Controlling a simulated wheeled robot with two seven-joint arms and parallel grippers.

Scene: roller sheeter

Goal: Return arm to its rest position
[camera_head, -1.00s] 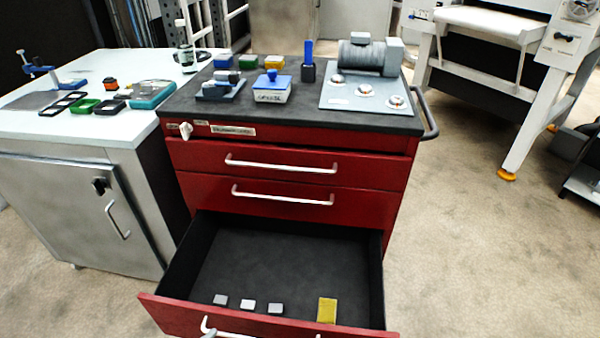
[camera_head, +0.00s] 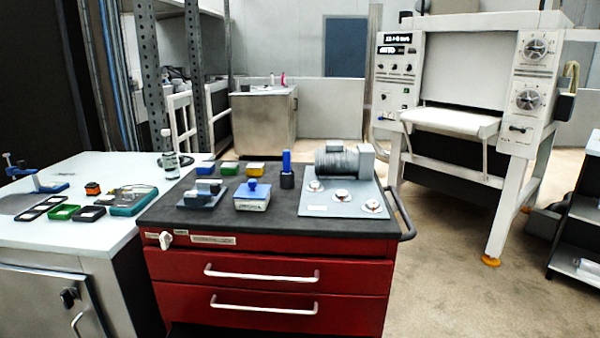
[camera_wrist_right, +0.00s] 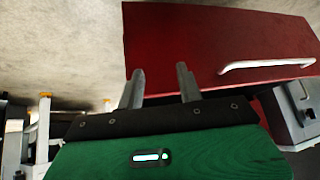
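My right gripper (camera_wrist_right: 160,72) shows in the right wrist view. Its two fingers stand apart with nothing between them. Beyond them is a red drawer front (camera_wrist_right: 185,45) with a white bar handle (camera_wrist_right: 266,64). The handle lies to the right of the fingers and is clear of them. In the head view the red tool cabinet (camera_head: 266,270) shows its two upper drawers shut. Its lower part is cut off by the bottom edge. Neither arm shows in the head view, and my left gripper is out of sight.
The cabinet's dark top (camera_head: 268,222) holds small blocks, a blue-lidded box (camera_head: 252,196) and a motor unit on a plate (camera_head: 345,160). A white workbench (camera_head: 90,230) stands to the left. A large white machine (camera_head: 470,65) stands at the back right. Floor (camera_head: 440,250) is open right of the cabinet.

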